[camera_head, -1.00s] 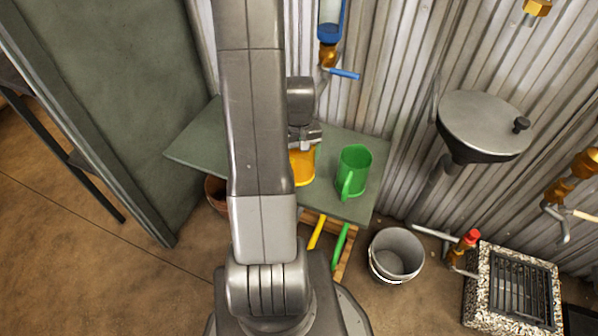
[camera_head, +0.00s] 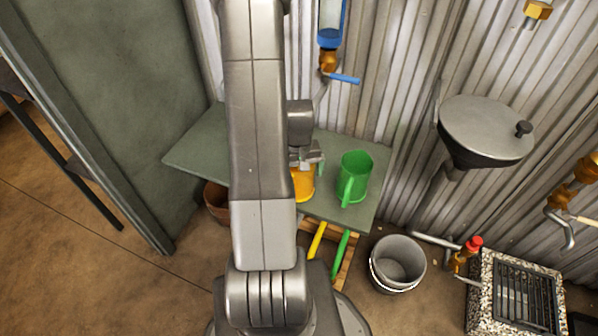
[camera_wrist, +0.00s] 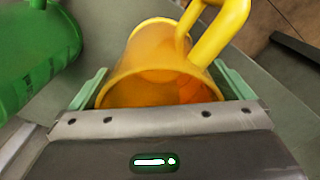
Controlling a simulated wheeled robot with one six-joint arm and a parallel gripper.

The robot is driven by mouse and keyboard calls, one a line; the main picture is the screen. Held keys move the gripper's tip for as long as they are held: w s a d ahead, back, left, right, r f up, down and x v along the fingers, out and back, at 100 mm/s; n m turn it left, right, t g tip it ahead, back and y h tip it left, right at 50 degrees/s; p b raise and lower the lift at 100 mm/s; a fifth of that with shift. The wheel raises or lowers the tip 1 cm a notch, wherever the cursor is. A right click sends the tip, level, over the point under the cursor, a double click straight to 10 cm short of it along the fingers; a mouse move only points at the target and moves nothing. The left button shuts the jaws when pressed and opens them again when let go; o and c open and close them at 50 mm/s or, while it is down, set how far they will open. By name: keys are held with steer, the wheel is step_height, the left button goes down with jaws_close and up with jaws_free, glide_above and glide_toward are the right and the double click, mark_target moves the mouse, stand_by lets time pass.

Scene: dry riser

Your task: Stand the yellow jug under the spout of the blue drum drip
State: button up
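The yellow jug (camera_head: 304,184) is at the front part of the grey-green shelf, partly hidden by my arm; I cannot tell whether its base touches the shelf. In the wrist view the yellow jug (camera_wrist: 155,75) lies between my two green fingertips, its open mouth toward the camera and its handle at the upper right. My gripper (camera_head: 306,157) is closed around its sides; it also shows in the wrist view (camera_wrist: 160,92). A blue drum (camera_head: 331,32) hangs on the wall above the shelf, with a brass tap (camera_head: 328,62) and blue lever below it.
A green jug (camera_head: 354,180) stands close to the right of the yellow one on the shelf (camera_head: 205,142). A pale bucket (camera_head: 398,263) stands on the floor at right, near a grated drain (camera_head: 524,292). A round steel basin (camera_head: 486,130) juts from the corrugated wall.

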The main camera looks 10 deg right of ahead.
step_height(320, 180, up, 12)
steer(key=p, duration=0.3)
steer(key=shift+r, duration=0.2)
stand_by(0.3)
step_height(320, 180, down, 13)
steer(key=b, duration=0.3)
steer(key=shift+w+r+p, duration=0.1)
steer(key=shift+r+p, duration=0.2)
steer(key=shift+r, duration=1.2)
